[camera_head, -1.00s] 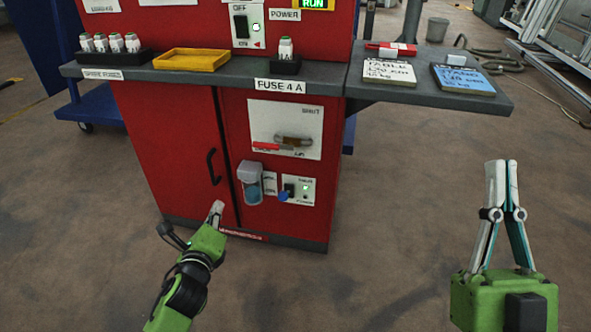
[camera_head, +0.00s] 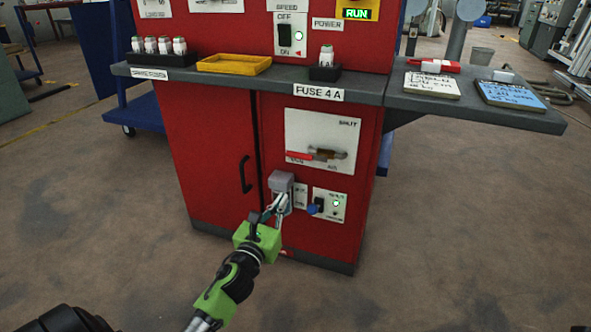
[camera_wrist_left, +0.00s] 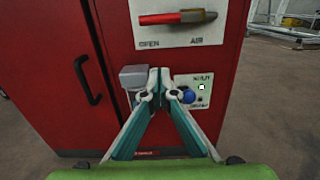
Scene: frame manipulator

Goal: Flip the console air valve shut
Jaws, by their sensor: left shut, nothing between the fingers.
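The air valve is a brass body (camera_head: 327,154) with a red lever (camera_head: 301,156) on a white panel (camera_head: 342,128) low on the red console. The lever lies level and points left, by the lower-left lettering, which reads OPEN in the left wrist view. The word at the panel's upper right looks like SHUT. The red lever (camera_wrist_left: 170,18) also shows at the top of the left wrist view. My left gripper (camera_head: 284,197) is shut and empty, below the valve panel and in front of the grey-capped filter unit, partly hiding it. I cannot tell whether it touches. My right gripper is not in view.
The grey filter cap (camera_head: 281,181) and a small panel with a blue knob (camera_head: 313,209) sit below the valve. A black door handle (camera_head: 246,174) is to the left. A grey shelf (camera_head: 200,83) with fuses and a yellow tray (camera_head: 234,64) juts out above.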

